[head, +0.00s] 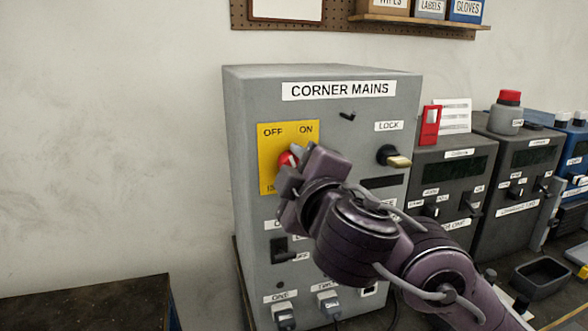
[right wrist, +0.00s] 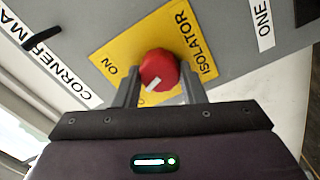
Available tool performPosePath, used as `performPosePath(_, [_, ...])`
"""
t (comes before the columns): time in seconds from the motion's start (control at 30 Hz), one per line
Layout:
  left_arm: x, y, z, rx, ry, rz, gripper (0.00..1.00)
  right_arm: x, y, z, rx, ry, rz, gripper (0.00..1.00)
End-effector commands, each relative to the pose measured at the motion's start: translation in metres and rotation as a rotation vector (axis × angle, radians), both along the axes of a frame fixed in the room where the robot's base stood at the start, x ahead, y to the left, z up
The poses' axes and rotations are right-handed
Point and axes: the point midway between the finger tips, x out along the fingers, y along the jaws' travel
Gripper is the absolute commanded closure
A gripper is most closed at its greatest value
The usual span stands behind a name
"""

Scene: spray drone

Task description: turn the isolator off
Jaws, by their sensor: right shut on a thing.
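The isolator is a red round knob (head: 287,159) on a yellow plate (head: 267,178) with OFF at upper left and ON at upper right. The plate is on the grey CORNER MAINS cabinet (head: 320,115). My right gripper (head: 291,157) is at the knob and covers much of it in the head view. In the right wrist view its fingers (right wrist: 160,88) are shut on the red knob (right wrist: 157,66), one on each side. The knob's white mark is low on its face, turned away from the ON label. My left gripper is not in view.
A LOCK switch (head: 393,157) with a brass-coloured end sticks out right of the plate. Lower switches and plugs (head: 284,315) with cables are on the cabinet front. Dark units (head: 455,175) stand to the right. A dark table (head: 90,300) is at lower left.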

Motion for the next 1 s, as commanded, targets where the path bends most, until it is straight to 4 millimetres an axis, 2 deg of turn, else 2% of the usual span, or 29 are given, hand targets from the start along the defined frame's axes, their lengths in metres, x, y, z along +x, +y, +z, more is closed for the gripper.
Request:
performPosePath(0.23, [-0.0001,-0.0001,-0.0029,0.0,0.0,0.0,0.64,0.0,0.0003,-0.0012,-0.203,-0.066,0.0,0.86])
performPosePath(0.5, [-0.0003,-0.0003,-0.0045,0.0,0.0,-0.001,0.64,-0.0001,0.0006,-0.0018,-0.357,-0.116,0.001,0.86])
performPosePath(1.0, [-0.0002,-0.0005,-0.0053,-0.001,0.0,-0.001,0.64,-0.0003,0.0009,-0.0028,-0.446,-0.143,0.002,0.86])
